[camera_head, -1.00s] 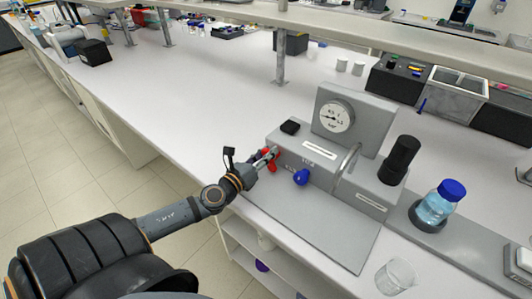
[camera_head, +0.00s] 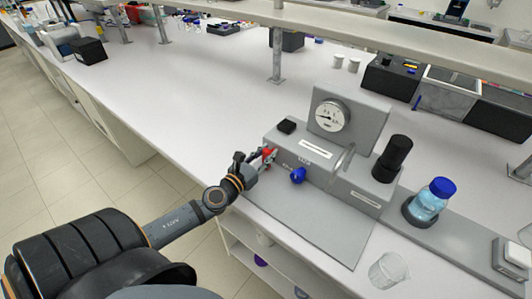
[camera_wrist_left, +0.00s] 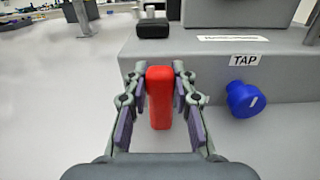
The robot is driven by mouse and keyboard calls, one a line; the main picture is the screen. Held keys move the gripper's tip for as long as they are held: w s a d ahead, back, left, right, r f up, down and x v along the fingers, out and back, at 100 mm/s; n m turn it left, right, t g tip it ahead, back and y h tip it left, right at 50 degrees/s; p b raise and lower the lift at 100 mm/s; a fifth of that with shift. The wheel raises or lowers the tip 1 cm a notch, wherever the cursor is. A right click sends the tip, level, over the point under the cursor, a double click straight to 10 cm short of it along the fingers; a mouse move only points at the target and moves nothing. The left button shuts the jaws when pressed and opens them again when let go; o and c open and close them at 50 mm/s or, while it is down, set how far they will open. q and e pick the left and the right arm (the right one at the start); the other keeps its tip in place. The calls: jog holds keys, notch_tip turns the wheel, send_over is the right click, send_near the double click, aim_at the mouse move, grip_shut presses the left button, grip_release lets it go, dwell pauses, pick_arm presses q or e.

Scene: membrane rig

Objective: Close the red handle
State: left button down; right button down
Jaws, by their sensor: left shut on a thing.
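The red handle (camera_wrist_left: 159,97) stands upright in the left wrist view, at the front of the grey rig. In the head view its red part (camera_head: 267,153) shows at the left end of the rig, partly hidden by my gripper. My left gripper (camera_head: 262,160) is at the handle. Its two fingers (camera_wrist_left: 158,90) are on both sides of the handle and shut on it. My right gripper is in neither view.
A blue knob (camera_head: 298,175) is right of the handle, beside a TAP label (camera_wrist_left: 244,60). The rig (camera_head: 330,180) carries a gauge (camera_head: 331,115) and a black cylinder (camera_head: 393,158). A blue-capped bottle (camera_head: 430,200) and glass beaker (camera_head: 388,270) stand at right. The bench left of the rig is clear.

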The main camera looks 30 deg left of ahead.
pick_arm(q)
jog(key=c, duration=1.1)
grip_release()
jog(key=shift+s+f, duration=0.1)
jog(key=shift+s, duration=0.2)
jog(key=s, duration=0.8)
jog(key=shift+s+a, duration=0.2)
jog(key=shift+s, duration=0.2)
jog(key=shift+s+a, duration=0.25)
jog(key=shift+s, duration=1)
